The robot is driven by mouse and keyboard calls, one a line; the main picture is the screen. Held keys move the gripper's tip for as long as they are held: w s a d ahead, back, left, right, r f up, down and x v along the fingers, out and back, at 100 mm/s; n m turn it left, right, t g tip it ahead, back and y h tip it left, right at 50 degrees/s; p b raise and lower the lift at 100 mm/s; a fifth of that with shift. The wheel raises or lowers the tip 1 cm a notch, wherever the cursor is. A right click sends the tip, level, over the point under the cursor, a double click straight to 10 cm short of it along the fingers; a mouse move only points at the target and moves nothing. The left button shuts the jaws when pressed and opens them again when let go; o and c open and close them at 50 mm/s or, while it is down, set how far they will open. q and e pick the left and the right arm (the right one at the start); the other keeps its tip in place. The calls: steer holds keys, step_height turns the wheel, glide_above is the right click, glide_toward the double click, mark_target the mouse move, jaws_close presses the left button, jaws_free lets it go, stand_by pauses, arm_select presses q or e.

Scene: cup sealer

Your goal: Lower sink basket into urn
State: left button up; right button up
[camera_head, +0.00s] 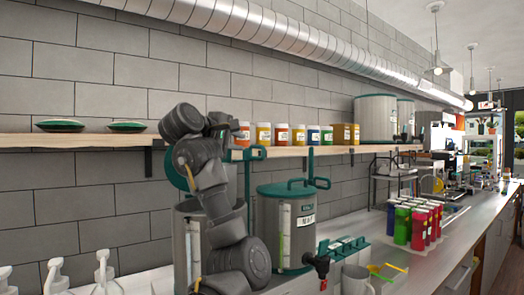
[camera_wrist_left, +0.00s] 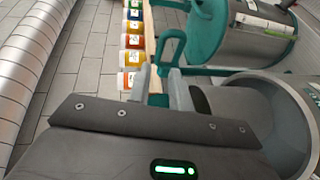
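My left gripper (camera_wrist_left: 160,84) is at the wall side of an open urn; its arm hides much of this urn in the head view. The two pale fingers have a gap with a green piece showing in it; I cannot tell whether they grip it. The open urn (camera_wrist_left: 290,125) is a grey metal cylinder with its inside visible at right in the left wrist view. In the head view this urn (camera_head: 183,238) shows left of my arm, with a tilted green disc (camera_head: 176,174) above it. I cannot make out a sink basket. My right gripper is not in view.
A second urn (camera_head: 296,225) with a closed green lid stands to the right. Several labelled jars (camera_head: 283,134) sit on the shelf (camera_head: 80,140) behind. Pump bottles (camera_head: 55,278) stand at lower left; a cup (camera_head: 356,281) and coloured bottles (camera_head: 402,226) are at right.

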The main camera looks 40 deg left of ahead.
mark_target(256, 147)
arm_select(q)
steer(key=w+p, duration=0.1)
steer(key=w, duration=0.2)
steer(key=w+f+p, duration=0.1)
steer(key=w+p, duration=0.1)
steer(key=w, duration=0.1)
steer(key=w+a+p, duration=0.1)
steer(key=w+p, duration=0.1)
steer(key=w, duration=0.1)
steer(key=shift+w+a+f, duration=0.1)
steer(key=shift+w+f, duration=0.15)
steer(key=shift+w+f+p, duration=0.2)
steer(key=shift+w+p, duration=0.15)
steer(key=shift+w, duration=0.1)
steer(key=shift+f, duration=0.1)
steer(key=c, duration=0.4)
jaws_close()
